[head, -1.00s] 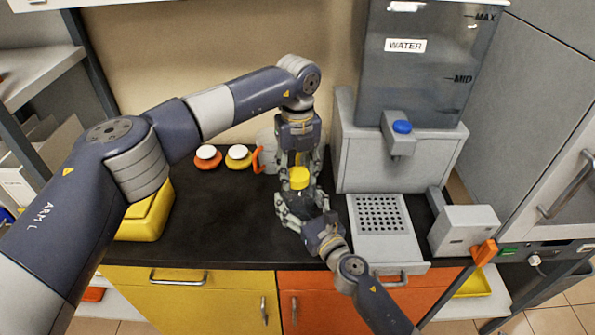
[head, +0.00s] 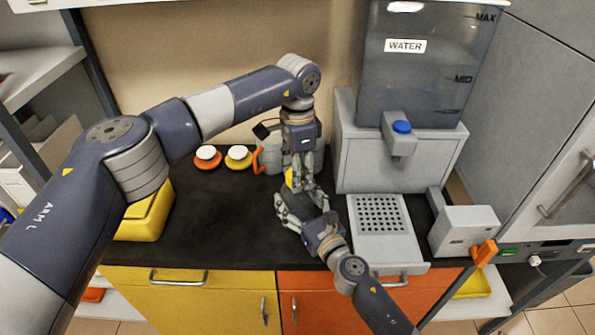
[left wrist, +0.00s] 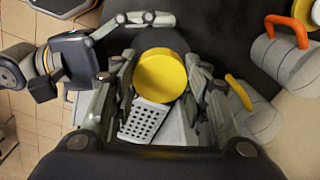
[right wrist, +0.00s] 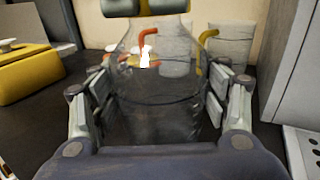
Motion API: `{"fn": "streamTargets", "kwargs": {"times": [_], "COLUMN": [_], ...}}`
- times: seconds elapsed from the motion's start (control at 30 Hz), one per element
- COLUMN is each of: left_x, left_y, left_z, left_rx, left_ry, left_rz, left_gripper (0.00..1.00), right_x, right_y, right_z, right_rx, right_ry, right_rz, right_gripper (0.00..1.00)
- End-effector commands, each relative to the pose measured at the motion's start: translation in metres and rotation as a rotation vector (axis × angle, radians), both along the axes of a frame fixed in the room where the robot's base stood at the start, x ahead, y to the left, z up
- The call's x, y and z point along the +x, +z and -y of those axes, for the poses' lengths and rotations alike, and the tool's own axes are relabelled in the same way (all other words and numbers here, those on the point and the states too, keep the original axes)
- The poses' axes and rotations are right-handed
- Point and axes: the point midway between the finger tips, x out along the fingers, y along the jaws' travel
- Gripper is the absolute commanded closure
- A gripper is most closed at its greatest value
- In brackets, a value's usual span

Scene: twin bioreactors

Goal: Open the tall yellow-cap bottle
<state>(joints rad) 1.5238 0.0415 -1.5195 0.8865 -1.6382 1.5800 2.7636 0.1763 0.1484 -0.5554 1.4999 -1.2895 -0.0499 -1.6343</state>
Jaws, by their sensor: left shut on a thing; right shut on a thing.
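The tall bottle is clear, and its body (right wrist: 160,95) stands upright between the fingers of my right gripper (right wrist: 160,108) in the right wrist view. Its yellow cap (left wrist: 161,75) lies between the fingers of my left gripper (left wrist: 163,88) in the left wrist view. In the head view my left gripper (head: 298,178) points down from above, shut on the cap, with only a sliver of yellow (head: 289,178) showing. My right gripper (head: 300,211) is shut around the bottle just below it. Whether the cap sits on the neck or is loose is hidden.
A water dispenser (head: 352,150) with a perforated drip tray (head: 412,245) stands close on the right. Jugs with an orange handle (right wrist: 147,38) and a yellow handle (right wrist: 207,35) stand behind. The black counter (head: 215,230) is clear at the front left.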

Motion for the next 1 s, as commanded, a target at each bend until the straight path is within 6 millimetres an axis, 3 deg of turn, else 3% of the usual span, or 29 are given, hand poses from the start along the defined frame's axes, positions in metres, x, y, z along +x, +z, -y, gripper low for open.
{"fn": "streamTargets", "kwargs": {"times": [0.27,0.3,0.37,0.4,0.77,1.0], "left_x": [0.001,0.001,0.001,0.001,0.0,0.001], "left_y": [0.0,0.0,0.0,0.0,0.003,0.031], "left_z": [-0.001,-0.001,-0.001,-0.001,0.0,0.0], "left_rx": [0.001,0.0,0.0,0.0,0.0,-0.001], "left_ry": [0.01,0.01,0.009,0.009,0.007,0.007], "left_rz": [0.002,0.002,0.002,0.002,0.001,0.003], "left_gripper": [0.87,0.54,0.4,0.38,0.38,0.38], "right_x": [0.0,0.0,0.0,0.0,0.0,0.0], "right_y": [-0.001,-0.001,-0.001,-0.001,-0.001,-0.001], "right_z": [0.0,0.0,0.0,0.0,0.0,0.0], "right_rx": [0.0,0.0,0.0,0.0,0.0,0.0], "right_ry": [0.001,0.001,0.001,0.001,0.0,0.0], "right_rz": [-0.001,-0.001,-0.001,-0.001,-0.001,-0.001], "right_gripper": [0.98,0.98,0.98,0.98,0.98,0.98]}}
